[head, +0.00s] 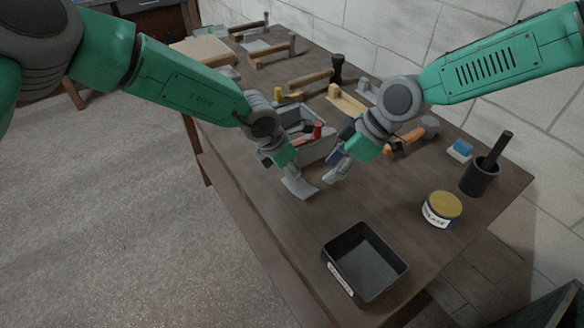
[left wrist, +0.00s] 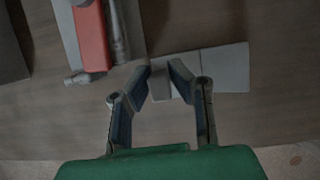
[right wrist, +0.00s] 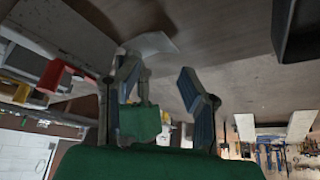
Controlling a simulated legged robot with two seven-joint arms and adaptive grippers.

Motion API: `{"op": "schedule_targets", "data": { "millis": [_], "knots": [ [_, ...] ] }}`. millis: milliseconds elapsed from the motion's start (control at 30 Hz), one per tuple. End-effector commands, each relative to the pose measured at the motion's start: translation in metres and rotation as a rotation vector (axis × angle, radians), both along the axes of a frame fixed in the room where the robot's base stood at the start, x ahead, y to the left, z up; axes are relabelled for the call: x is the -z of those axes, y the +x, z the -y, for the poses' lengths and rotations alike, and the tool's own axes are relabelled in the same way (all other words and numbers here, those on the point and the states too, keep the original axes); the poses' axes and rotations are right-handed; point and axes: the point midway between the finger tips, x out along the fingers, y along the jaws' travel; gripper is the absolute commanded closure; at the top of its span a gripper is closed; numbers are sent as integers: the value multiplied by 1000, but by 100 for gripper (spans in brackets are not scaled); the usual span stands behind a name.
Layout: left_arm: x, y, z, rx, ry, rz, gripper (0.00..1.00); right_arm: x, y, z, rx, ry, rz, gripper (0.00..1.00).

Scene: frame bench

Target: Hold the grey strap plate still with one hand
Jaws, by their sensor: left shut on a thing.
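The grey strap plate (head: 299,187) lies on the bench near its front edge, under my left gripper (head: 287,172). In the left wrist view the plate (left wrist: 222,68) extends to the right of the fingertips. There my left gripper (left wrist: 167,74) is shut on a raised grey part of the plate between its tips. The plate (right wrist: 150,45) also shows in the right wrist view, near one finger. My right gripper (head: 336,168) hangs just right of the plate in the head view. In the right wrist view its fingers (right wrist: 160,75) are apart with nothing seen between them.
A black tray (head: 364,262), a yellow-topped tin (head: 441,209) and a dark cup (head: 480,178) stand to the right. Hammers and other tools lie farther back. The bench between plate and tray is clear.

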Motion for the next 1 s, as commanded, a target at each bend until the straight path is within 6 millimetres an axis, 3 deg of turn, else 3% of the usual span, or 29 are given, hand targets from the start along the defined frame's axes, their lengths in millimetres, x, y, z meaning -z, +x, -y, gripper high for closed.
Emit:
{"op": "schedule_targets", "data": {
  "millis": [333,367,433,467,1000],
  "knots": [
    [0,0,1,0,1,-1,100,0,0,1,0,1,0,66],
    [0,0,1,0,1,-1,100,0,0,1,0,1,0,69],
    [0,0,1,0,1,-1,100,0,0,0,-8,-4,2,94],
    [0,0,1,0,1,-1,100,0,0,-1,-19,-13,4,100],
    [0,0,0,0,1,-1,100,-21,1,-45,-723,-475,101,100]
  ]
}}
